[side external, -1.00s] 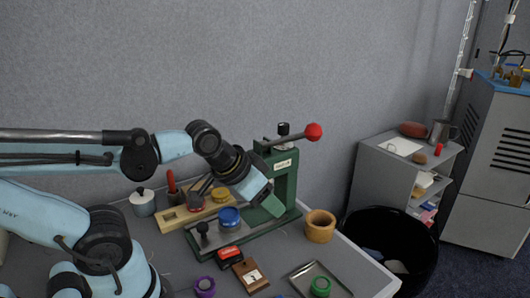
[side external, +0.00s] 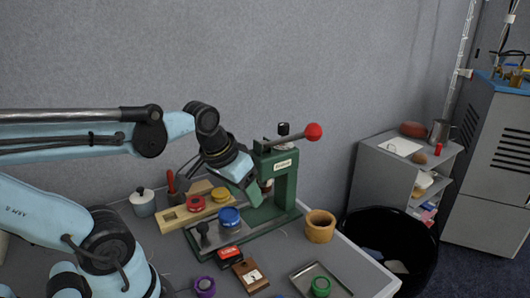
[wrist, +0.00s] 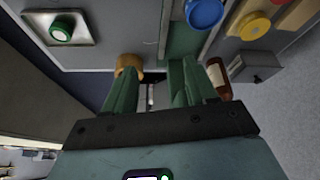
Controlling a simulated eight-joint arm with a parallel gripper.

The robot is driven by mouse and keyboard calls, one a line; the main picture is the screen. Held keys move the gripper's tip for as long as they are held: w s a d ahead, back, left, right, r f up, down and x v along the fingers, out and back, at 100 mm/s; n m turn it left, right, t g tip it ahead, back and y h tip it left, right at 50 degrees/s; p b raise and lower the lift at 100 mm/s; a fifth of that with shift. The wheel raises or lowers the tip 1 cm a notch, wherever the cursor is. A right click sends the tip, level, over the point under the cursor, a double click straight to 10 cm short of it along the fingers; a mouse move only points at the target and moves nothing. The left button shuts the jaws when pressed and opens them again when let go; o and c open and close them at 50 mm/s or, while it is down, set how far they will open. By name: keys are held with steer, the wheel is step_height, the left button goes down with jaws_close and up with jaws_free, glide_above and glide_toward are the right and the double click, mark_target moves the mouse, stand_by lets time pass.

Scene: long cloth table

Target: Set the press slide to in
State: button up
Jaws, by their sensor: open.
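The green press (side external: 284,183) stands on the table with its red-ball lever (side external: 313,131) up to the right. A grey slide plate (side external: 212,236) lies along its base, with a black knob (side external: 203,230) at its left end and a blue disc (side external: 229,217) on it. The slide extends left, away from the press column. My gripper (side external: 253,195) is open, above the base between the blue disc and the column. In the wrist view its green fingers (wrist: 158,88) are apart with nothing held; the blue disc (wrist: 203,12) is at the top. The knob is not clear there.
A wooden block with red (side external: 196,203) and yellow (side external: 220,194) discs stands behind the slide. A wooden cup (side external: 320,227) is right of the press. A stamp-like red and black box (side external: 229,254), purple ring (side external: 205,287) and metal tray (side external: 308,274) with a green ring lie in front.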

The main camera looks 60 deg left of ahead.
mark_target(202, 225)
steer(key=s+a+r+n+g+h, duration=0.1)
steer(key=s+a+r+n+g, duration=0.1)
steer(key=s+a+n+g, duration=0.45)
steer(key=shift+m+t, duration=0.25)
steer(key=shift+t, duration=0.6)
steer(key=shift+s+a+f, duration=0.1)
steer(key=shift+s+f, duration=0.1)
steer(key=shift+f, duration=1.8)
steer(key=shift+s+a+f, duration=0.1)
steer(key=shift+s+f, duration=0.05)
steer(key=shift+f, duration=1.85)
steer(key=shift+s+a+f, duration=0.1)
steer(key=shift+s+f, duration=0.1)
steer(key=shift+f, duration=1.8)
jaws_close()
